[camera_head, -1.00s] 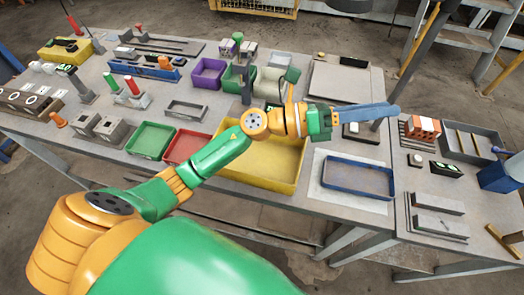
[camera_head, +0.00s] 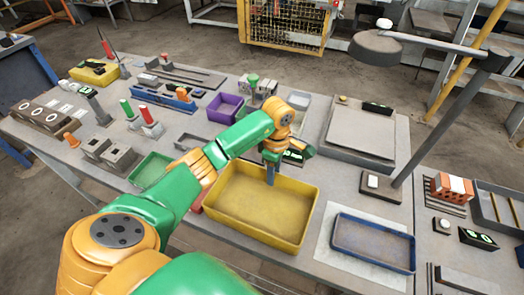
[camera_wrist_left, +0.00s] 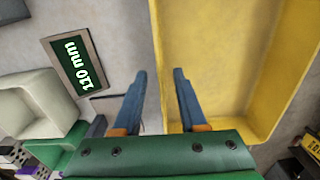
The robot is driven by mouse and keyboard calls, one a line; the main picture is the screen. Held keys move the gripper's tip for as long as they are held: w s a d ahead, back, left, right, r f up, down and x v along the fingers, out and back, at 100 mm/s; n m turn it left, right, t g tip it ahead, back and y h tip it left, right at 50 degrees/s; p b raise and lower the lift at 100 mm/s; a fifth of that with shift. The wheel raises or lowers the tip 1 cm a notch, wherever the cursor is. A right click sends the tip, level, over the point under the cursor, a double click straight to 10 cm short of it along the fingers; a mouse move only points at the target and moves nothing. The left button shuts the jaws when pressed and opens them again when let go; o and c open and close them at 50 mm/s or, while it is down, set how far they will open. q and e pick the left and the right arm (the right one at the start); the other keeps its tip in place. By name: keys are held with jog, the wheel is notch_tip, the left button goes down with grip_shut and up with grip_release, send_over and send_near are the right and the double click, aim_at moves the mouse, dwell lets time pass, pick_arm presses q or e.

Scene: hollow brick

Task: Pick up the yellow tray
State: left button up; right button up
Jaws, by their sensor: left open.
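The yellow tray (camera_head: 240,217) is a shallow, empty rectangular box on the table, near its front edge, in the head view. My left gripper (camera_head: 271,182) is over its far wall with its blue fingers pointing down. In the left wrist view the gripper (camera_wrist_left: 160,75) is open, one finger on each side of a wall of the yellow tray (camera_wrist_left: 212,50). Nothing is held between the fingers. I cannot tell whether a finger touches the wall. My right gripper is not in view.
A blue tray (camera_head: 372,262) lies to the right of the yellow one, and a green tray (camera_head: 150,170) to its left. A purple bin (camera_head: 225,108) stands behind. A lamp post (camera_head: 435,130) rises at the right. A 110 mm label (camera_wrist_left: 72,66) lies beside the tray.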

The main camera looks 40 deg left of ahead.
pick_arm(q)
grip_shut()
dwell(1.4)
